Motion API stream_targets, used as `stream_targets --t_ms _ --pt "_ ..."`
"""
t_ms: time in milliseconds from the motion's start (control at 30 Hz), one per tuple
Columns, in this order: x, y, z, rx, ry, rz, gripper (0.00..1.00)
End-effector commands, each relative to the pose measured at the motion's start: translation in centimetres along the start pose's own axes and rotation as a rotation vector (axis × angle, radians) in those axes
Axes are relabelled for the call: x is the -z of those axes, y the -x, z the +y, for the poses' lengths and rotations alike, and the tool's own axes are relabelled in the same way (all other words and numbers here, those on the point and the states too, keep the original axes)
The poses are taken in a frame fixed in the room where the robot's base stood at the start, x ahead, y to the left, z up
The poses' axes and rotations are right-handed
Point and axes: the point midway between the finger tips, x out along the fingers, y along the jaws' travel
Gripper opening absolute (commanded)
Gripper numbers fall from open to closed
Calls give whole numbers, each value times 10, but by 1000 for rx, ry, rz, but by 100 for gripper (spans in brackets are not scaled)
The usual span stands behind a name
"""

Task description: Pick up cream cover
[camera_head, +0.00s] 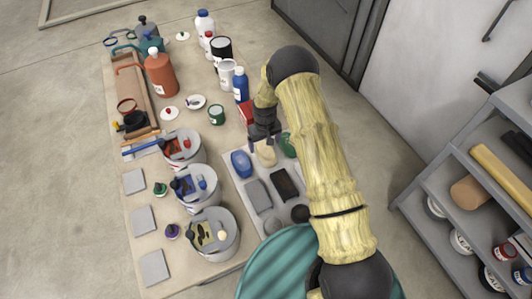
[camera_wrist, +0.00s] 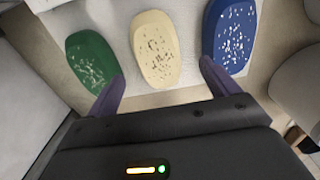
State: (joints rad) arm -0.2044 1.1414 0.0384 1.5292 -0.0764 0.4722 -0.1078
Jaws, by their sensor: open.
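The cream cover (camera_head: 265,154) is an oval, speckled piece lying on a pale grey tray (camera_head: 236,187). In the wrist view the cream cover (camera_wrist: 157,45) lies ahead of my gripper (camera_wrist: 162,72), centred between two spread, dark purple fingers. My gripper (camera_head: 265,139) is open and empty; it hangs over the tray's far end and partly hides the cover in the head view. A gap between fingers and cover cannot be measured. A green cover (camera_wrist: 92,60) lies to the cover's left in the wrist view and a blue cover (camera_wrist: 230,35) to its right.
Grey and black pieces (camera_head: 285,183) share the tray. Several buckets (camera_head: 213,240) stand left of it. A blue bottle (camera_head: 241,85) and white cans stand behind my gripper. A shelf unit (camera_head: 440,215) is at the right. Bare floor lies left of the table.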

Motion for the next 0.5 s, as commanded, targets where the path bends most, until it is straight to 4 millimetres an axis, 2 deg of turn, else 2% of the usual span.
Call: stream_targets --t_ms 300,500 --pt "-4 -34 3 0 0 -3 87" --pt "-3 -46 3 0 0 0 87"
